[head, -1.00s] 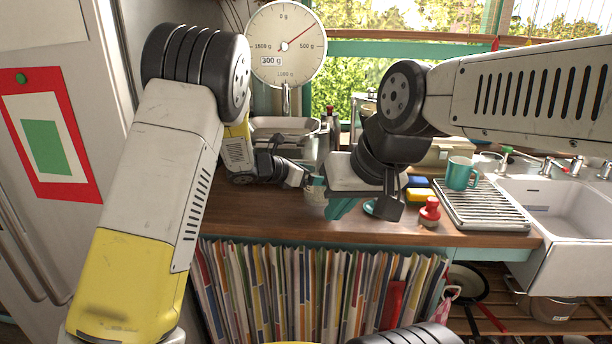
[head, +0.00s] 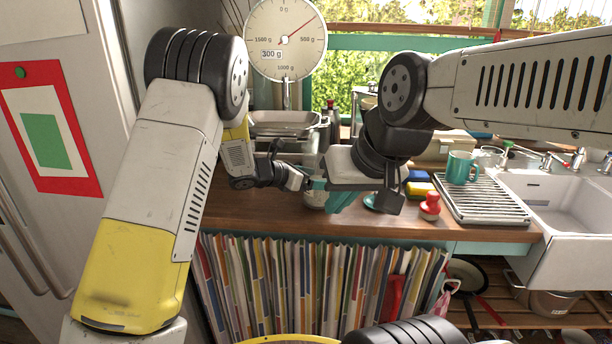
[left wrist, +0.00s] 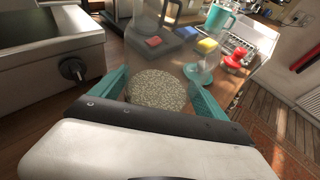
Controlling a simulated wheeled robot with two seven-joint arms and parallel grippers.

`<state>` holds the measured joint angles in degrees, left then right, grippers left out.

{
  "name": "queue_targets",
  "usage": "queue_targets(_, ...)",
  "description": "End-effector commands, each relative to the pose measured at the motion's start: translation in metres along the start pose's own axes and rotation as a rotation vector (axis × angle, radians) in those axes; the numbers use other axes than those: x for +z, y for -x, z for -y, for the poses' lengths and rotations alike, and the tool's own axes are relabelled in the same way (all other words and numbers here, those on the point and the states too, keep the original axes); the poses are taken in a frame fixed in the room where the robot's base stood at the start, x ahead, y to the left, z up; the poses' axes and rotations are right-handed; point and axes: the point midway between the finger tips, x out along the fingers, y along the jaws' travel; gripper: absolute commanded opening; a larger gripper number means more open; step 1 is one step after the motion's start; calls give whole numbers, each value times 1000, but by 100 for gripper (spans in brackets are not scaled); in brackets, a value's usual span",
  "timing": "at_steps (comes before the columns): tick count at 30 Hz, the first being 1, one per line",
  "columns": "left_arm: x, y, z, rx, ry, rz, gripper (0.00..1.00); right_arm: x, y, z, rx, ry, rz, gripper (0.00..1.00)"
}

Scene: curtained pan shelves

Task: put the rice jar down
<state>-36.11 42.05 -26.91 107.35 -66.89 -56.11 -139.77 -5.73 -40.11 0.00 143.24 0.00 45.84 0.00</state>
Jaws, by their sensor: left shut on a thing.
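The rice jar is clear glass with pale grain inside; its rice (left wrist: 158,90) shows in the left wrist view between the two teal fingers of my left gripper (left wrist: 160,97). That gripper is shut on the jar. In the head view my left gripper (head: 312,184) is above the wooden counter (head: 270,216), and the pale jar (head: 314,200) is partly hidden beside my right gripper. Whether the jar's base touches the counter cannot be told. My right gripper (head: 344,201) hangs just right of the jar, its teal fingers overlapping in view; their gap cannot be told.
Bare counter lies in front.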

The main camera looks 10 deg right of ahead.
Motion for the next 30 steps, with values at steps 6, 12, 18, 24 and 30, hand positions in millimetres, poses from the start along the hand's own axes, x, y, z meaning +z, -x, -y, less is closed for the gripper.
queue_targets(6, 2, 0, 0, 0, -1, 5, 12, 0, 0, 0, 0, 0, 0, 0)
queue_targets(12, 0, -1, 0, 0, -2, 4, 12, 0, 0, 0, 0, 0, 0, 0)
queue_targets(18, -3, -2, 0, 0, -2, 4, 12, 0, 0, 0, 0, 0, 0, 0)
queue_targets(24, -4, -2, 0, 0, -2, 3, 100, 0, 0, 0, 0, 0, 0, 0)
queue_targets(30, -6, 0, 0, 1, 0, -2, 100, 0, 0, 0, 0, 0, 0, 0)
